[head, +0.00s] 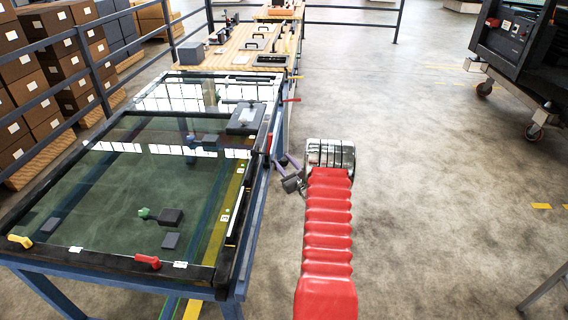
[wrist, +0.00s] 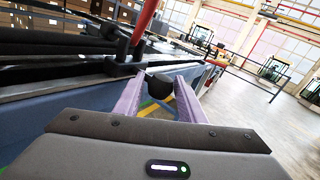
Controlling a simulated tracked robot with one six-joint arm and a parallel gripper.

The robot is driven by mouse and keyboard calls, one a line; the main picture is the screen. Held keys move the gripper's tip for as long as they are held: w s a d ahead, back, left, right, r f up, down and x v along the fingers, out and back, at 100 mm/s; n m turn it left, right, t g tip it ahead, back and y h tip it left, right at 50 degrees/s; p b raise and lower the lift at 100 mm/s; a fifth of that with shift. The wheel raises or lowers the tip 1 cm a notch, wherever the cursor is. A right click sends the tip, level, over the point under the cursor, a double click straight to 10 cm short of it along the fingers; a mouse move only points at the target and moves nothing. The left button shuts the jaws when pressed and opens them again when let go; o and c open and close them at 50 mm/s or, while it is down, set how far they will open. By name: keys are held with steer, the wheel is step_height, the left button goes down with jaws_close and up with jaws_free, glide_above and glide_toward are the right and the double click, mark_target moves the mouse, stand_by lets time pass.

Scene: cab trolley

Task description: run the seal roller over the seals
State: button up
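A framed glass pane (head: 100,185) lies on the blue trolley at left, with a dark seal-like border (head: 110,265) around it. A red upright handle (head: 268,143) stands at the trolley's right edge; it also shows in the wrist view (wrist: 146,22), with dark parts at its foot. It may be the seal roller; I cannot be sure. My gripper (head: 289,162) is beside that edge, close to the handle. In the wrist view its purple fingers (wrist: 160,84) are apart. A black knob-like end (wrist: 160,88) shows between them, not visibly clamped.
On the pane lie a green-handled piece (head: 145,213) and dark blocks (head: 171,240). Yellow (head: 20,241) and red (head: 147,261) clamp-like pieces sit on the near border. A wooden bench (head: 230,50) stands behind. Floor to the right is open, with a dark wheeled machine (head: 515,45) at far right.

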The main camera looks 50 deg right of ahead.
steer(key=shift+c, duration=0.4)
jaws_close()
